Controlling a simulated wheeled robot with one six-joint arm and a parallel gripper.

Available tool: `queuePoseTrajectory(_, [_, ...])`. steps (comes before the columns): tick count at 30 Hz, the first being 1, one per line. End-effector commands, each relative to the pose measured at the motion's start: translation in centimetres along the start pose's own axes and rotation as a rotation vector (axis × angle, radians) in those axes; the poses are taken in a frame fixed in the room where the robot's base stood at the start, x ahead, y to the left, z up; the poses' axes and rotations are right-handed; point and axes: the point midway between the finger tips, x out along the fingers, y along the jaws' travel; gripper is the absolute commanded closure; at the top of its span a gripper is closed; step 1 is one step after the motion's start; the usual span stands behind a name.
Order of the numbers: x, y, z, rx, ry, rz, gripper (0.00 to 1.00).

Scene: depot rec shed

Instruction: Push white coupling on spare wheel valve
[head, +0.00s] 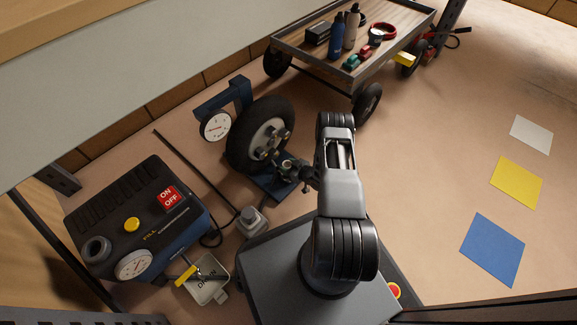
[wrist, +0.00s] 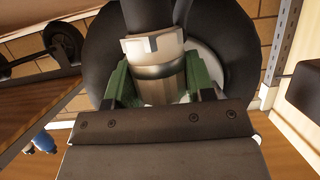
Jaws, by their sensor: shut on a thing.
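The spare wheel (head: 236,150) is a black tyre with a pale hub, upright on a blue stand (head: 272,188) in the head view. Its dark tyre (wrist: 232,45) fills the upper middle of the wrist view. My gripper (head: 296,170) is close in front of the hub side. In the wrist view its green fingers are shut on the white coupling (wrist: 155,46), which has a pale collar and a shiny metal barrel. The coupling's far end points toward the wheel. The valve is hidden, and I cannot tell whether the coupling touches it.
A blue-black compressor (head: 180,226) with a red ON/OFF switch stands at the left. A dial gauge (head: 216,126) stands behind the wheel. A drain tray (head: 208,290) lies below the compressor. A wooden cart (head: 390,50) with bottles stands behind. The right floor is open, with coloured squares.

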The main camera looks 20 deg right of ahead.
Motion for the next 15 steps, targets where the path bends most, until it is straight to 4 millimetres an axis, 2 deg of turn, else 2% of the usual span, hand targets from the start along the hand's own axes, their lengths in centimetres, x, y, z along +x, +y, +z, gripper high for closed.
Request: queuePoseTrajectory(15, [0.41,0.01,0.95,0.0,0.001,0.0,0.78])
